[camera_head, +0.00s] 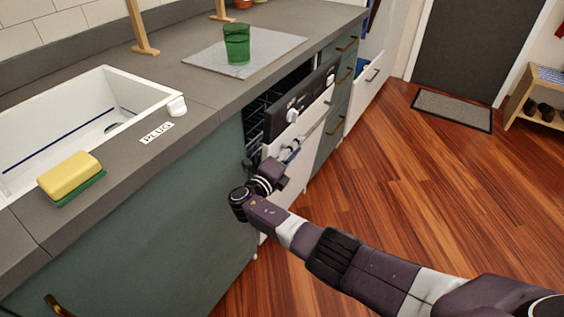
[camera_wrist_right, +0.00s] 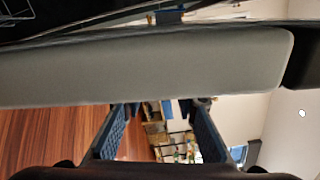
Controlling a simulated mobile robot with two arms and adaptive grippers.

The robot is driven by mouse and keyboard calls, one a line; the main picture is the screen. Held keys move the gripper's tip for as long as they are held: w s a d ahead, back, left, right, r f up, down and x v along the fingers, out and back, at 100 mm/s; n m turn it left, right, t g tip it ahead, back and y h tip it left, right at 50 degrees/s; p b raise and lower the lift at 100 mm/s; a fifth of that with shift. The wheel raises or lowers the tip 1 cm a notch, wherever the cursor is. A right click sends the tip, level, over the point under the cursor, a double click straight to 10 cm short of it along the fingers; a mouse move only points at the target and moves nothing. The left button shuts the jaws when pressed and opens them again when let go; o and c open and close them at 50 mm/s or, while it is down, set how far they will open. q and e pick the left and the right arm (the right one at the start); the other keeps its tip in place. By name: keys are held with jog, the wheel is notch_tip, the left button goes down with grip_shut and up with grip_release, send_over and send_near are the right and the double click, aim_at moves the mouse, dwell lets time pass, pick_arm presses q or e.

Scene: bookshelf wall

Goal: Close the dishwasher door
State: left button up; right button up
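The dishwasher door (camera_head: 285,140) is white with a black control panel (camera_head: 300,100) along its top. It stands partly open, tilted out from the counter front, and a dark gap with racks (camera_head: 256,115) shows behind it. My right gripper (camera_head: 292,150) is at the front of the door, just below the panel; whether it touches is unclear. In the right wrist view, its two dark blue fingers (camera_wrist_right: 158,108) are apart with nothing held between them. A pale panel, apparently part of the door (camera_wrist_right: 150,65), crosses close in front of them. My left gripper is not in view.
The grey counter (camera_head: 200,100) holds a green glass (camera_head: 236,45) on a mat, a sink (camera_head: 85,120), and a yellow-green sponge (camera_head: 70,177). Beyond the dishwasher, a white door or drawer front (camera_head: 368,85) stands out from the cabinets. The wooden floor (camera_head: 400,190) is clear.

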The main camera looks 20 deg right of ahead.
jog(key=v, duration=0.9)
jog(key=shift+a, duration=0.15)
jog(key=shift+s, duration=0.1)
jog(key=shift+c, duration=0.6)
